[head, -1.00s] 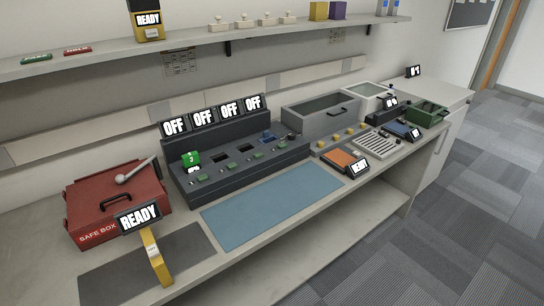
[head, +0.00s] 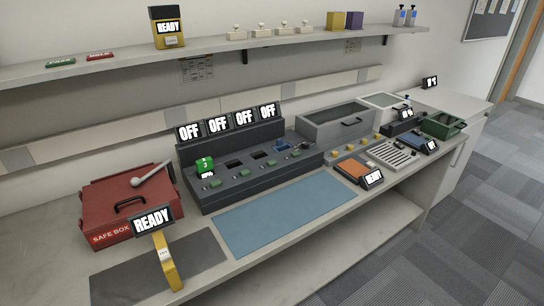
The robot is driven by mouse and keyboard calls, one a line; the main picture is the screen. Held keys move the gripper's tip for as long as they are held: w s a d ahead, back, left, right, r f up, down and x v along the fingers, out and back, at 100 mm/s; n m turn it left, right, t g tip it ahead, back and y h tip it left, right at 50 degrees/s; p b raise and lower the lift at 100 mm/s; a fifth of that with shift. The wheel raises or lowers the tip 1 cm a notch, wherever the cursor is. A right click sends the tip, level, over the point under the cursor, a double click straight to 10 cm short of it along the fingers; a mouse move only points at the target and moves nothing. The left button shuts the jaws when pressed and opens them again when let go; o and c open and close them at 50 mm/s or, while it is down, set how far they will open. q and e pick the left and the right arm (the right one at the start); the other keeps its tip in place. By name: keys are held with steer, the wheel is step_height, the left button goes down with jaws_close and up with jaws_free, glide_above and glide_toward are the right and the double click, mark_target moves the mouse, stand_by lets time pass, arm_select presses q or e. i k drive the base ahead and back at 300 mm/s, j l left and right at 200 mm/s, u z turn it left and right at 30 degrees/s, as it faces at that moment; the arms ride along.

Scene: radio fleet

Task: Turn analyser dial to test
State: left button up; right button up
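No device in the head view carries a label I can read as analyser, and a dial is too small to make out. An orange and dark device (head: 351,169) sits on the bench right of the blue mat, with a tilted lit screen (head: 373,177). A dark blue device (head: 419,137) with a small screen stands further right. A dark unit (head: 398,125) with a small lit display is behind it. Neither of my grippers shows in the head view.
A charger-like dark rack (head: 245,180) with several OFF displays holds a green item (head: 205,166). A red safe box (head: 110,222), a yellow tool (head: 163,262) under a READY sign and a blue mat (head: 285,215) are on the bench. A shelf (head: 215,50) runs above.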

mark_target(305, 144)
steer(key=l+u, duration=0.1)
steer(key=u, duration=0.3)
steer(key=l+u, duration=0.15)
steer(key=u, duration=0.25)
steer(key=l+u, duration=0.5)
steer(key=l, duration=0.8)
steer(key=k+l+u, duration=0.15)
steer(key=l, duration=0.25)
